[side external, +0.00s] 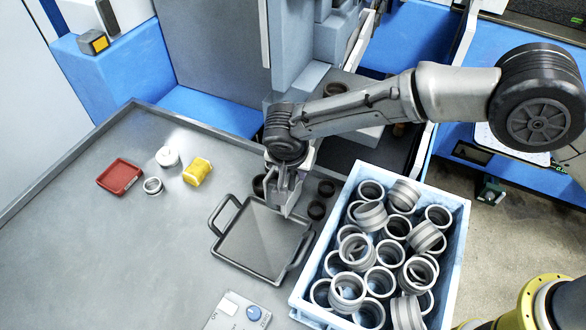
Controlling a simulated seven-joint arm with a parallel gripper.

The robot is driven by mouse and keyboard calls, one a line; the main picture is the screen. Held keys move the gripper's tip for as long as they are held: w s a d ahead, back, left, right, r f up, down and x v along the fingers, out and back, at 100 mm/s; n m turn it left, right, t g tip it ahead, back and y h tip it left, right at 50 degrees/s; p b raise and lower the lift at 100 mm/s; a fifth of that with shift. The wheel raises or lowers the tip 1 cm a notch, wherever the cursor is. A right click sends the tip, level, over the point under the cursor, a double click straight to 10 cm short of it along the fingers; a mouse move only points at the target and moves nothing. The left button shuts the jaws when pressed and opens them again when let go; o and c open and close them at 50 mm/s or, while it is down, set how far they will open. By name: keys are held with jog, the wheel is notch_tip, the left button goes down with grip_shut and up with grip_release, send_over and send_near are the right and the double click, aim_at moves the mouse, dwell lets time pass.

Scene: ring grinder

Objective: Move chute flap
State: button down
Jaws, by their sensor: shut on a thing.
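My gripper (285,207) points down over the upper right edge of a dark square tray (248,268) with two handles. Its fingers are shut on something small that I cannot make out. I cannot tell whether the fingers touch the tray. No part is clearly recognisable as the chute flap. The grey machine (300,45) stands behind the gripper, with a dark opening partly hidden by my arm.
A blue crate (463,235) full of metal rings stands right of the tray. A button panel (235,313) is in front.

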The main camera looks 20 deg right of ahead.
jog(key=shift+w+d+g+y, duration=0.25)
jog(key=shift+d+g+y, duration=0.05)
jog(key=shift+g+y, duration=0.1)
jog(key=shift+w+d+f+g+y, duration=0.15)
jog(key=shift+w+d+g+y, duration=0.1)
jog(key=shift+g+y, duration=0.35)
jog(key=c, duration=0.7)
grip_release()
jog(key=shift+o, duration=0.2)
notch_tip(320, 180, up, 14)
jog(key=s, duration=0.2)
jog(key=shift+s+f, duration=0.15)
jog(key=shift+c, duration=0.2)
